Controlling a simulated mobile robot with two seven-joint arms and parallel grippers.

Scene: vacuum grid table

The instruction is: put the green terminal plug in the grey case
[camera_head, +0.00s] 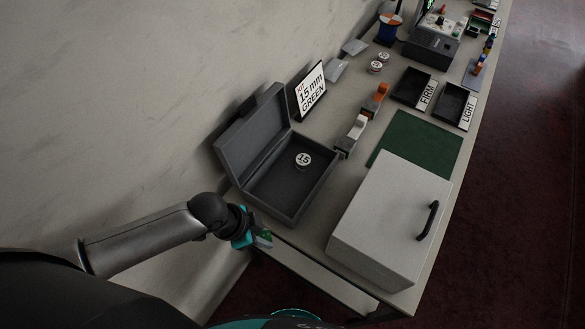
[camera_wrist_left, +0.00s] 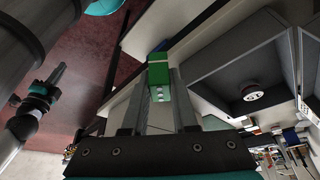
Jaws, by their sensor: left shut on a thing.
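The grey case (camera_head: 318,187) stands open on the table, its lid tilted back toward the wall. A round white piece marked 15 (camera_head: 303,160) lies inside it, and also shows in the left wrist view (camera_wrist_left: 252,92). My left gripper (camera_head: 264,238) is at the case's near left corner, outside its wall. It is shut on the green terminal plug (camera_wrist_left: 158,72), which sits between the fingertips. The case (camera_wrist_left: 215,80) is to the right of the plug in the wrist view. An arm of mine with a teal band shows at that view's left; its finger state is unclear.
A large light box with a black handle (camera_head: 433,220) stands right of the case. A sign reading KIT 15 mm GREEN (camera_head: 311,90) leans behind it. A green mat (camera_head: 418,142) and black FIRM and LIGHT trays (camera_head: 408,88) lie farther back.

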